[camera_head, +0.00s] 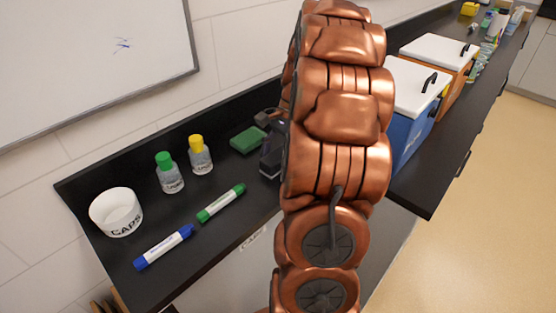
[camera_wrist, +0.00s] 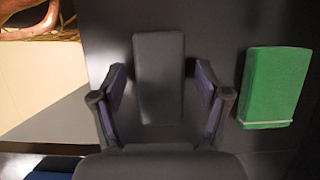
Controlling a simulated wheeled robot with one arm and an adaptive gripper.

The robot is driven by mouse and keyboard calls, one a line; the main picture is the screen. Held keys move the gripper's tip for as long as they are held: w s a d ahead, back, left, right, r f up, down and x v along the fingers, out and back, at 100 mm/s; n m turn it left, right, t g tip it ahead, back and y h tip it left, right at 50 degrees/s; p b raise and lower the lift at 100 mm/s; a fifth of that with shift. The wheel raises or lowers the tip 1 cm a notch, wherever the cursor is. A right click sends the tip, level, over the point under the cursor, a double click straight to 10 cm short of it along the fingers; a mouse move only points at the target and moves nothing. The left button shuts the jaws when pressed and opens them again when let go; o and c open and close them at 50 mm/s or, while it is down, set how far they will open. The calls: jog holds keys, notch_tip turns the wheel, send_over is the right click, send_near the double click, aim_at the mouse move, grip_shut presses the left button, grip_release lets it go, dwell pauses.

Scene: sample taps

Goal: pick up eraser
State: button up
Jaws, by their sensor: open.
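A dark grey oblong block (camera_wrist: 159,62), which looks like a board eraser, lies on the black counter in the wrist view. My gripper (camera_wrist: 161,72) is open, with one finger on each side of this block and a gap visible at both sides. A green block (camera_wrist: 273,87) with a pale lower edge lies to the right, outside the fingers. It also shows in the head view (camera_head: 247,140), left of my gripper (camera_head: 271,150). My arm hides most of the gripper and the dark block in the head view.
On the counter (camera_head: 150,279), a white cup (camera_head: 116,212), a green-capped bottle (camera_head: 170,176), a yellow-capped bottle (camera_head: 200,156), a blue marker (camera_head: 164,247) and a green marker (camera_head: 221,203) stand or lie left of my arm. A blue box with a white lid (camera_head: 411,88) stands right.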

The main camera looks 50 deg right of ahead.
aim_at(273, 157)
jog(key=c, duration=1.2)
jog(key=shift+r+b, duration=0.4)
jog(key=shift+r, duration=1.55)
jog(key=s+a, duration=0.1)
jog(key=s, duration=0.4)
jog(key=s+a+r+b, duration=0.1)
jog(key=s+a, duration=0.1)
jog(key=s, duration=0.3)
jog(key=s+a+b, duration=0.1)
jog(key=s+a, duration=0.1)
jog(key=s, duration=0.3)
jog(key=shift+s+r, duration=0.1)
jog(key=shift+r, duration=0.15)
